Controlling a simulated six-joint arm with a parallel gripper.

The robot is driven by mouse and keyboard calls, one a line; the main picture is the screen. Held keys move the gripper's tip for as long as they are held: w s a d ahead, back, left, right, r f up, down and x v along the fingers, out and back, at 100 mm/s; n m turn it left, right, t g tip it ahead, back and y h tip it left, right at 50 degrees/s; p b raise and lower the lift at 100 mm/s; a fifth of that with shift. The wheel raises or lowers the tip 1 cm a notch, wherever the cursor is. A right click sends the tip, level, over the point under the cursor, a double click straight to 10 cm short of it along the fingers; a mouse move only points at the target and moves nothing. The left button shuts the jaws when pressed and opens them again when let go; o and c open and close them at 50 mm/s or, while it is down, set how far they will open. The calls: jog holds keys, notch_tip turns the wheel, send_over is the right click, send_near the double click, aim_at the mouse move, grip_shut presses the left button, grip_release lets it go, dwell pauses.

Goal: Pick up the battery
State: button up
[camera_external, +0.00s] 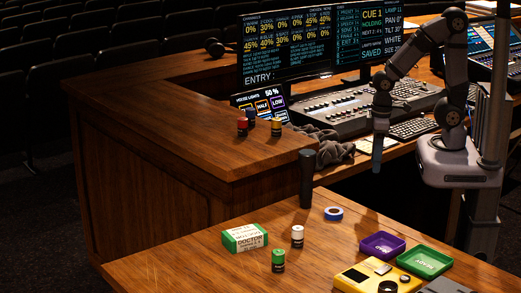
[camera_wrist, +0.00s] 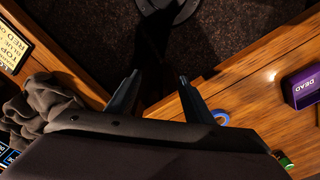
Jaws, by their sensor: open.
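Several batteries are in view. A green-topped battery (camera_external: 278,261) and a white-topped battery (camera_external: 297,236) stand upright on the front wooden desk. A red battery (camera_external: 242,127), a yellow-topped battery (camera_external: 276,127) and a dark one (camera_external: 251,117) stand on the far ledge. My gripper (camera_external: 377,160) hangs pointing down over the gap right of the ledge, apart from every battery. In the wrist view its two fingers (camera_wrist: 159,76) are spread with nothing between them. A green battery end (camera_wrist: 286,161) shows at the lower right there.
A black cylinder (camera_external: 306,180) stands upright at the desk's back edge, near a blue tape roll (camera_external: 333,213). A green-white box (camera_external: 244,238), purple tray (camera_external: 374,250), green tray (camera_external: 424,261) and yellow device (camera_external: 360,278) are on the desk. Grey cloth (camera_external: 330,147) lies behind.

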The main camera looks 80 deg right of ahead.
jog(key=w+a+t+p, duration=0.1)
jog(key=w+a+t, duration=0.2)
jog(key=w+a, duration=0.45)
jog(key=n+t+y+b, duration=0.4)
jog(key=t+y+b, duration=0.1)
jog(key=y, duration=0.1)
send_near(303, 229)
jog(key=d+f, duration=0.1)
jog(key=d, duration=0.1)
jog(key=w+d+f, duration=0.1)
jog(key=d, duration=0.1)
jog(key=d+f, duration=0.1)
jog(key=d, duration=0.1)
jog(key=shift+w+f, duration=0.35)
jog(key=shift+f, duration=0.05)
jog(key=a+n+y+b, duration=0.1)
jog(key=a, duration=0.1)
jog(key=a+n+y+b, duration=0.1)
jog(key=a, duration=0.1)
jog(key=a+n+t+y+b, duration=0.1)
jog(key=a+n, duration=0.1)
jog(key=shift+w+a+f, duration=0.25)
jog(key=shift+f, duration=0.15)
jog(key=shift+a+r+n+t, duration=0.15)
jog(key=shift+a+n+t, duration=0.15)
jog(key=shift+d+p+x, duration=0.25)
jog(key=shift+p+x, duration=0.75)
jog(key=shift+x, duration=2.6)
jog(key=shift+w, duration=0.15)
grip_shut()
